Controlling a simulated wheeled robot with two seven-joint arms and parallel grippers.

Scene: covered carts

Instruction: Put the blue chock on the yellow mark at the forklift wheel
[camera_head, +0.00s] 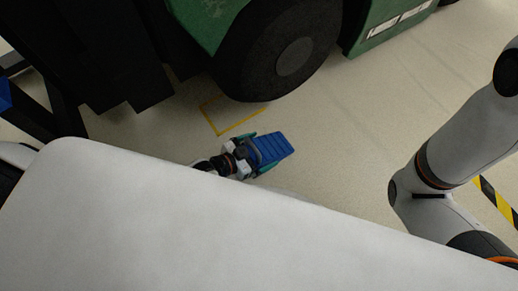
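The blue chock (270,149) is a ribbed wedge in the middle of the head view. My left gripper (258,153) has its two teal fingers on either side of the chock and is shut on it. The chock is just in front of and to the right of the yellow mark (238,126), a thin yellow outline on the floor. The mark lies at the foot of the black forklift wheel (283,55), which hides its far part. Whether the chock touches the floor cannot be told. My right gripper is not in view; only my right arm shows at the right.
The green forklift body (390,30) stands above and beside the wheel, with dark fork parts (105,60) at the upper left. A yellow and black floor stripe (494,203) lies at the right. Pale floor right of the chock is clear.

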